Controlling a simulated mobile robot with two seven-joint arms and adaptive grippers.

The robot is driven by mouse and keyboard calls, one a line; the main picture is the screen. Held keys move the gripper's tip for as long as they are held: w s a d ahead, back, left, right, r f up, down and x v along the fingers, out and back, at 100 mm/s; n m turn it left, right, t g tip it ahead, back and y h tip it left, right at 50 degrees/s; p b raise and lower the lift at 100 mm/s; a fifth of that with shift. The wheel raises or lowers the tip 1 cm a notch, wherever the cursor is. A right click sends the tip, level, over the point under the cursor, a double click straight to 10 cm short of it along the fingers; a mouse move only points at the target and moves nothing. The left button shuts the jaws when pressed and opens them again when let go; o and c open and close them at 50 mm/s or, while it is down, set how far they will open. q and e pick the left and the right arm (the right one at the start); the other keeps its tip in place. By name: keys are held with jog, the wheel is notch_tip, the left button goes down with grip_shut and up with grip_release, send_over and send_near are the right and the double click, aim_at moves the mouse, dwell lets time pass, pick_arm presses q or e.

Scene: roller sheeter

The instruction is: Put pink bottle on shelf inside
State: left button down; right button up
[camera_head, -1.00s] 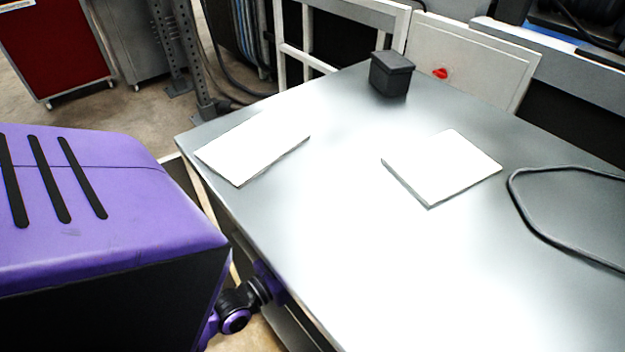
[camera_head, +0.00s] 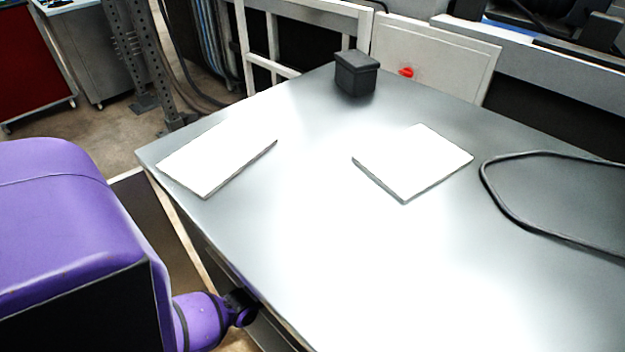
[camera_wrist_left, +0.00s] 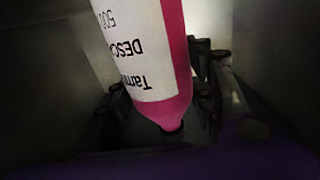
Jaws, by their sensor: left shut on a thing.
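The pink bottle (camera_wrist_left: 178,50) shows in the left wrist view, with a white label bearing dark upside-down print. Its narrow end points down in that picture. My left gripper (camera_wrist_left: 165,95) has dark fingers on both sides of the bottle and is shut on it. The surroundings there are dim, with grey walls close on both sides. In the head view neither the bottle nor the left gripper shows. A purple and black part of my own arm is at the lower left, at the table's near edge. The shelf cannot be made out clearly. My right gripper is in neither view.
A shiny metal table (camera_head: 300,240) fills the head view. On it are two white flat plates (camera_head: 215,155) (camera_head: 413,163), a black box (camera_head: 356,74) and a black cable loop (camera_head: 490,195). Much of the tabletop is clear. A dark level shows below its left edge.

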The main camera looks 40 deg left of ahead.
pick_arm(q)
jog(key=c, duration=0.8)
grip_release()
jog(key=s, duration=1.2)
jog(key=s+d+f+g, duration=0.6)
jog(key=s+d, duration=0.5)
jog(key=s, duration=0.1)
jog(key=s+d+g, duration=0.1)
jog(key=s, duration=0.2)
jog(key=s+d+g, duration=0.1)
jog(key=s+g, duration=0.1)
jog(key=s, duration=0.2)
jog(key=s+d+f+g+y, duration=0.1)
jog(key=s+g, duration=0.1)
jog(key=s, duration=0.2)
